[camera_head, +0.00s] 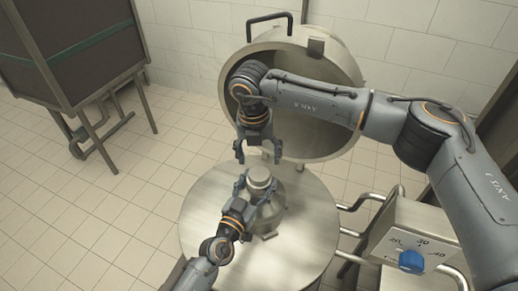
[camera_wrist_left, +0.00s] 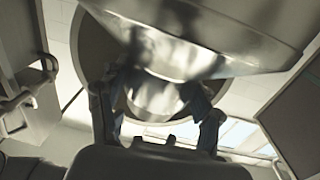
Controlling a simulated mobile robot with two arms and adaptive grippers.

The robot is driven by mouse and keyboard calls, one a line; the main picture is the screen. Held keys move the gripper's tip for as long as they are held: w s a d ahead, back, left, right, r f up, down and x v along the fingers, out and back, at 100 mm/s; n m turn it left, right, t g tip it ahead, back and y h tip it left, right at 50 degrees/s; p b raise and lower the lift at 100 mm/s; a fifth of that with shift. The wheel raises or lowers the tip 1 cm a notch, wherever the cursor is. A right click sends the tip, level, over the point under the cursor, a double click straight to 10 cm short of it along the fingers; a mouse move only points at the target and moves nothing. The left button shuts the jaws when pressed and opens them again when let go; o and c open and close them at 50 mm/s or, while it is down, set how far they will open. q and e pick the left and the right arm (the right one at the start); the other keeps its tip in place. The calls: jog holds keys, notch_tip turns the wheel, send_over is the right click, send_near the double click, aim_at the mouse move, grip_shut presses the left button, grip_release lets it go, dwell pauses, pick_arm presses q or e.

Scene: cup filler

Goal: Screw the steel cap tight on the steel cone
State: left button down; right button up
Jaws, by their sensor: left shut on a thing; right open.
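The steel cone (camera_head: 270,218) stands upright on a round steel table (camera_head: 205,233). The steel cap (camera_head: 259,173) sits on its top; I cannot tell how tight it is. My left gripper (camera_head: 256,187) is shut on the cone near its neck, just below the cap, one finger on each side. In the left wrist view the cone (camera_wrist_left: 205,35) fills the top, with a shiny narrower part between my fingers (camera_wrist_left: 158,110). My right gripper (camera_head: 258,154) hangs open and empty just above the cap, pointing down.
A large round steel vessel (camera_head: 340,75) stands behind the table. A control box with a blue knob (camera_head: 411,261) and steel pipes (camera_head: 362,200) is at the right. A dark framed cabinet (camera_head: 70,45) is at the back left. The tiled floor at left is clear.

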aim_at(259, 173)
jog(key=n, duration=0.3)
jog(key=shift+r+n, duration=0.2)
jog(key=shift+n, duration=0.2)
jog(key=n, duration=0.5)
jog(key=shift+r, duration=0.35)
jog(key=n, duration=0.5)
jog(key=shift+w+r+n+g+y, duration=0.1)
jog(key=shift+r+n+g+y, duration=0.2)
jog(key=shift+n, duration=0.1)
jog(key=n, duration=0.4)
jog(key=shift+r, duration=0.2)
jog(key=shift+f, duration=4)
